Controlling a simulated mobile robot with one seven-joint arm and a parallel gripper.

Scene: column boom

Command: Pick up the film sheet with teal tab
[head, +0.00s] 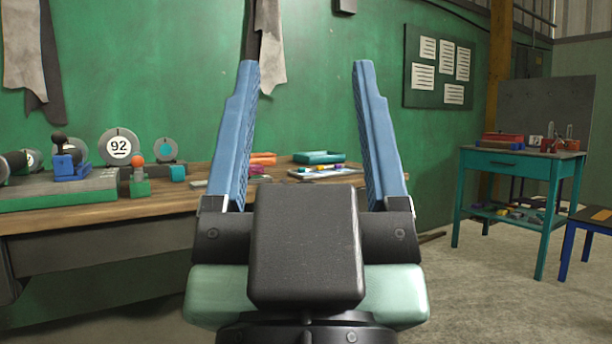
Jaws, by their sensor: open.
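My gripper (305,68) is open and empty, its two blue fingers pointing up and spread wide in front of the camera. Between and behind the fingers, at the right end of the wooden workbench (150,207), lies a flat pale item (318,174) with small coloured pieces on or beside it. I cannot tell whether it is a film sheet. No sheet with a teal tab can be made out clearly. My gripper and wrist hide part of the bench.
A teal tray (319,157) and orange items (262,158) sit at the bench's back. Round dials, including one marked 92 (119,147), stand at left. A teal table (520,163) with red boxes stands at right. Floor (450,290) is clear before it.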

